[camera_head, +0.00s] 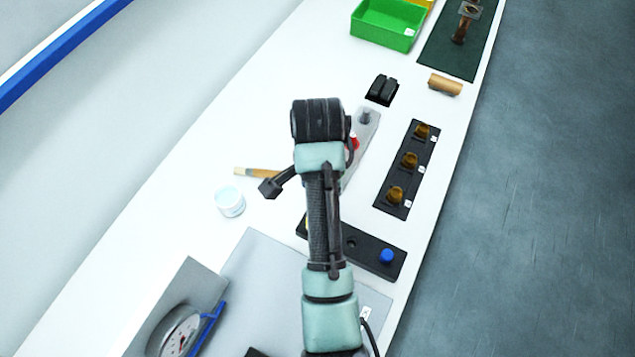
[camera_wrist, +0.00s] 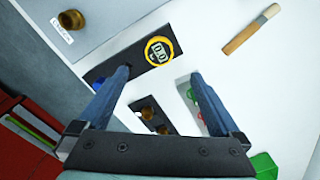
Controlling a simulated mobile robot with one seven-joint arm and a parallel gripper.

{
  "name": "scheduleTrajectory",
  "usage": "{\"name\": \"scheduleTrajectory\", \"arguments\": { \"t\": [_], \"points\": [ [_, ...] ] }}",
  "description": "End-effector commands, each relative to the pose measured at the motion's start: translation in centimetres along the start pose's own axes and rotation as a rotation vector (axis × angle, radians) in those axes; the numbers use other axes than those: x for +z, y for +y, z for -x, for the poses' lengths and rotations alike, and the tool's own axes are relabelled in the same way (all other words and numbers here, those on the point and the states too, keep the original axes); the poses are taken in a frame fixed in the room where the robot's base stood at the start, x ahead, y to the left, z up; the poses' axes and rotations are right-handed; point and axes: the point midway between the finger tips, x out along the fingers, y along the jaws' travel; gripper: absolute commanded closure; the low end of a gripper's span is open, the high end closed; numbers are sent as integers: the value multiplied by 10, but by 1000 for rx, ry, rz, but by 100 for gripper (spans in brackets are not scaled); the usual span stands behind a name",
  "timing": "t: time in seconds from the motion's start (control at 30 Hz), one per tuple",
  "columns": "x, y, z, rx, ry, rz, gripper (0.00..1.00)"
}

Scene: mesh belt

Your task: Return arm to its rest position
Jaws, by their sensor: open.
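My arm (camera_head: 325,220) reaches up the middle of the head view, over the white table. Its dark wrist end (camera_head: 318,120) hangs above the grey strip, and the fingers are hidden there. In the wrist view my gripper (camera_wrist: 162,74) shows two blue-grey fingers spread wide apart, with nothing held between them. Beyond the fingertips lies a black plate (camera_wrist: 105,66) carrying a yellow-rimmed round part with a dark face (camera_wrist: 158,50). The fingers appear clear of the things on the table, though the exact height cannot be told.
A black tray (camera_head: 384,201) with three brass parts lies right of my arm. A blue button (camera_head: 386,256) sits below it. A brush (camera_head: 258,172) and white jar (camera_head: 230,202) lie left. A gauge (camera_head: 180,333) stands lower left. A green bin (camera_head: 385,25) is at the far end.

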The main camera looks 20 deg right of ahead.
Motion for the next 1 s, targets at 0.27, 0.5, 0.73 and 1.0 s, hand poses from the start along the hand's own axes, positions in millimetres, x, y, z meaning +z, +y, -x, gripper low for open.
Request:
{"name": "scheduleTrajectory", "arguments": {
  "t": [0.27,0.5,0.73,1.0],
  "points": [
    [0,0,4,1,0,0,0],
    [0,0,3,1,0,1,0],
    [-1,-9,7,-39,17,26,0],
    [-3,-122,120,-595,347,397,0]
  ]
}}
